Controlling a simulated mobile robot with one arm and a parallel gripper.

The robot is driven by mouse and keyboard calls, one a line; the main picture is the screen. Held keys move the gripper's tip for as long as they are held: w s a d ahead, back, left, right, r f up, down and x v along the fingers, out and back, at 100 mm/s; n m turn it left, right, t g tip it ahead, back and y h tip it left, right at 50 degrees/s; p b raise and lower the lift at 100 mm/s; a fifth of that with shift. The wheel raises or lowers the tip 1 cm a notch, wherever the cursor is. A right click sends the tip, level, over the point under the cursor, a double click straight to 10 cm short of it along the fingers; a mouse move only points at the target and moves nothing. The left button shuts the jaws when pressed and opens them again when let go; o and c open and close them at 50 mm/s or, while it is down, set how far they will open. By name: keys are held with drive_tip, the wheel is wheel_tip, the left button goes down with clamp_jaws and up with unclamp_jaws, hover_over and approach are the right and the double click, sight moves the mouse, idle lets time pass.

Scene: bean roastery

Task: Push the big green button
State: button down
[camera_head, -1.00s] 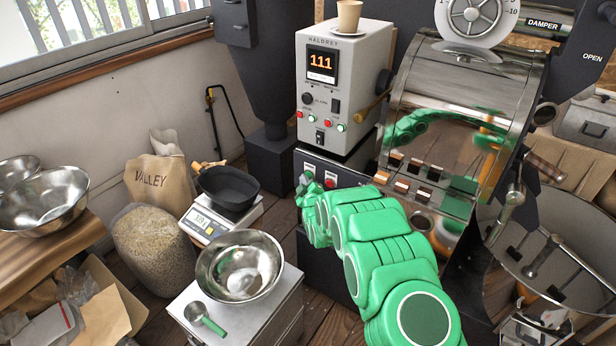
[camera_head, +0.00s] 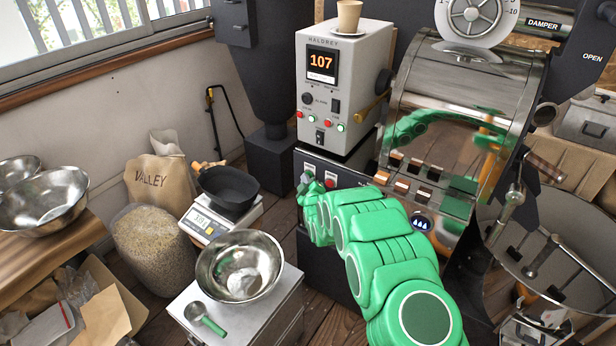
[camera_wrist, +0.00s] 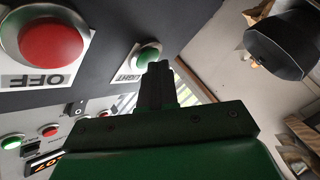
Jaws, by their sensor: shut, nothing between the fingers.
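A green button (camera_head: 309,174) sits on the dark panel below the grey control box, left of a red button (camera_head: 330,181). In the wrist view the green button (camera_wrist: 148,57) is just beyond my fingertips and partly behind them. Its upside-down label appears to read LIGHT. The red button (camera_wrist: 51,41), labelled OFF, looks large at the upper left. My gripper (camera_wrist: 157,72) is shut and empty, its tips overlapping the green button's lower edge in the picture. I cannot tell whether they touch it. In the head view my green arm mostly hides the gripper.
The grey control box (camera_head: 325,85) above has small red and green buttons. The metal drum (camera_head: 465,80) is to the right. A black pan (camera_head: 230,188) on a scale and a steel bowl (camera_head: 240,266) stand to the left.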

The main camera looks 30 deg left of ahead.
drive_tip(key=shift+s, duration=0.85)
drive_tip(key=shift+s, duration=2.5)
drive_tip(key=shift+d, duration=0.1)
